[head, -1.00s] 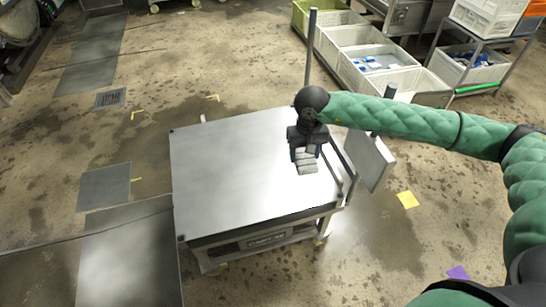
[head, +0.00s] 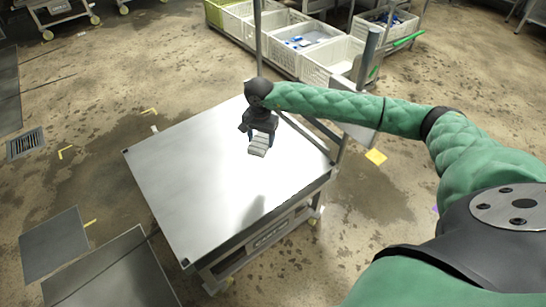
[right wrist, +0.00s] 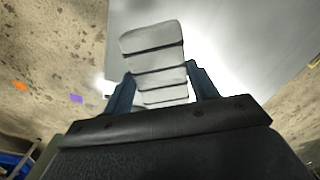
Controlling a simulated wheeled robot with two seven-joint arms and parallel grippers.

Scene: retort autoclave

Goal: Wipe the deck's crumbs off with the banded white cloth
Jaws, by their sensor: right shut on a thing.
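The banded white cloth (head: 259,146) is a small pale block with dark bands across it. My right gripper (head: 260,134) is shut on it and holds it over the back right part of the deck (head: 190,165), a flat, shiny metal cart top. In the right wrist view the cloth (right wrist: 155,50) sticks out from between the two blue-grey fingers (right wrist: 162,88). A dark shadow lies on the deck in front of the cloth; I cannot tell whether the cloth touches the deck. I can make out no crumbs on the bright deck. My left gripper is out of view.
A metal post (head: 257,45) and a rail stand along the deck's right and back sides. White crates (head: 330,62) stand behind on the floor. The deck's left and front parts are clear.

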